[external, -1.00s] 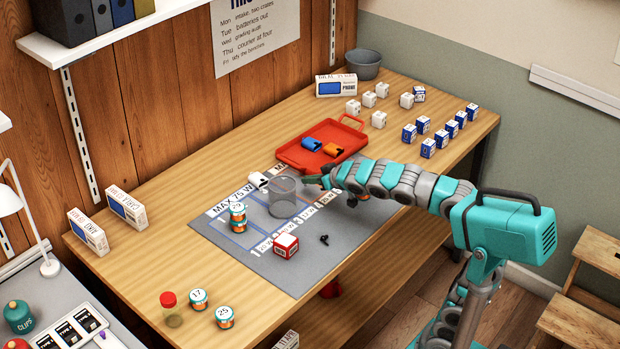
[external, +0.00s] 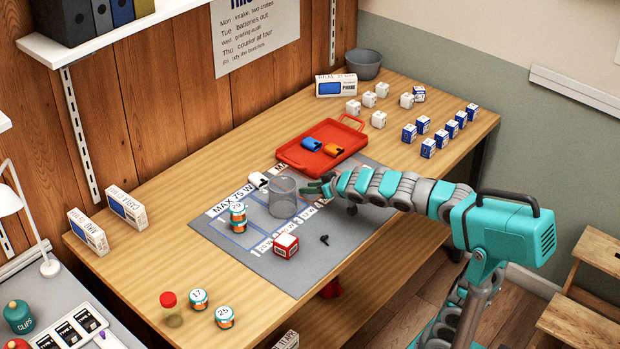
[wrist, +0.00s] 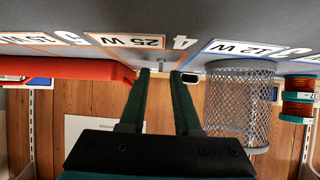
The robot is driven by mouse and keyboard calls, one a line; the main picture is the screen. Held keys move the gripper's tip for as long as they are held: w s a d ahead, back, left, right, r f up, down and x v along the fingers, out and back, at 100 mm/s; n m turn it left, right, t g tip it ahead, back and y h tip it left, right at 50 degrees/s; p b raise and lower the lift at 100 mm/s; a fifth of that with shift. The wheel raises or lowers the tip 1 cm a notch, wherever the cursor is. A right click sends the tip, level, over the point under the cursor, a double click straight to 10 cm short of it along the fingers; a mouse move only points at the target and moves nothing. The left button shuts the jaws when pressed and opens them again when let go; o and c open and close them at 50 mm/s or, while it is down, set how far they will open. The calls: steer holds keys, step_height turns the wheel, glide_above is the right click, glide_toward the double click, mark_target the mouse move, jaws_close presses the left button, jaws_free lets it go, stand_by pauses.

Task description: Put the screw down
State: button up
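My gripper (external: 318,188) is low over the grey mat (external: 245,258), just right of a mesh cup (external: 283,198). In the wrist view its two dark green fingers (wrist: 162,74) stand apart, so it is open. A small pale grey bar (wrist: 160,77) shows between the fingertips, close to the mat; it may be the screw, but it is too small to be sure, and I cannot tell whether a finger touches it. In the external view I cannot make out a screw at the gripper. A small black piece (external: 324,240) lies on the mat's front part.
The mesh cup also stands close beside the fingers in the wrist view (wrist: 238,105). A red tray (external: 318,158) with blue and orange pieces lies behind the gripper. A red-and-white box (external: 286,246) and stacked rolls (external: 238,218) stand on the mat. The mat's front is mostly clear.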

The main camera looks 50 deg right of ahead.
steer(key=shift+r, duration=0.15)
steer(key=shift+s+r, duration=0.2)
steer(key=shift+s, duration=0.05)
steer(key=v, duration=1.1)
steer(key=shift+s, duration=0.15)
